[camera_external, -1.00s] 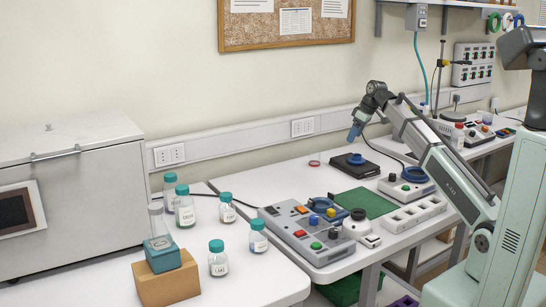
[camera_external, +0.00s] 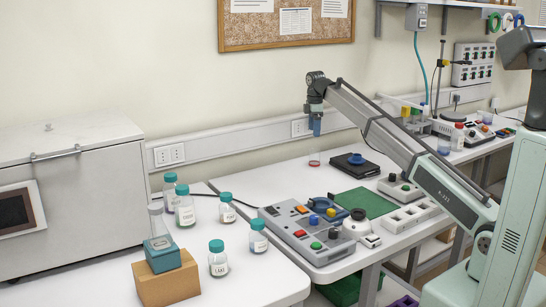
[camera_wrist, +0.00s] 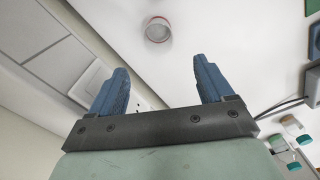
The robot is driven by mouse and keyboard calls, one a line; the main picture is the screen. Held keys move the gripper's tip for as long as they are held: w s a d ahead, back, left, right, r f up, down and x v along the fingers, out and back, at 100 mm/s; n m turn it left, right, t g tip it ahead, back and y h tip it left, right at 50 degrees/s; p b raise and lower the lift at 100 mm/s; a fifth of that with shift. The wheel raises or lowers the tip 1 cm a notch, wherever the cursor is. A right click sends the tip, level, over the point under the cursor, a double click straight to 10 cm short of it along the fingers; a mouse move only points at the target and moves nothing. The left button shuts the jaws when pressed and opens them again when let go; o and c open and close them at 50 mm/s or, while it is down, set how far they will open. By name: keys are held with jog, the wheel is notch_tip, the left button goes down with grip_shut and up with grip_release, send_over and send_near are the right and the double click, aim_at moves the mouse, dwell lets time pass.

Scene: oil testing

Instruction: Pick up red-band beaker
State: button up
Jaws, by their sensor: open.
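The red-band beaker (camera_external: 314,160) is a small clear vessel with a red ring, standing on the white table near the wall. In the wrist view the beaker (camera_wrist: 158,30) shows from above, beyond the fingertips and roughly midway between them. My gripper (camera_external: 316,132) points down just above the beaker in the external view. In the wrist view my gripper (camera_wrist: 162,78) has two blue fingers spread apart with nothing between them.
A black device with a blue ring (camera_external: 356,162) sits to the right of the beaker. A green mat (camera_external: 366,202) and a grey button panel (camera_external: 305,230) lie nearer the front. Several teal-capped bottles (camera_external: 185,210) stand at left. The table around the beaker is clear.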

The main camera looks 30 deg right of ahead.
aim_at(314, 157)
notch_tip(314, 157, down, 14)
jog(key=shift+d+r, duration=0.1)
dwell(0.8)
jog(key=shift+c, duration=0.3)
jog(key=c, duration=1)
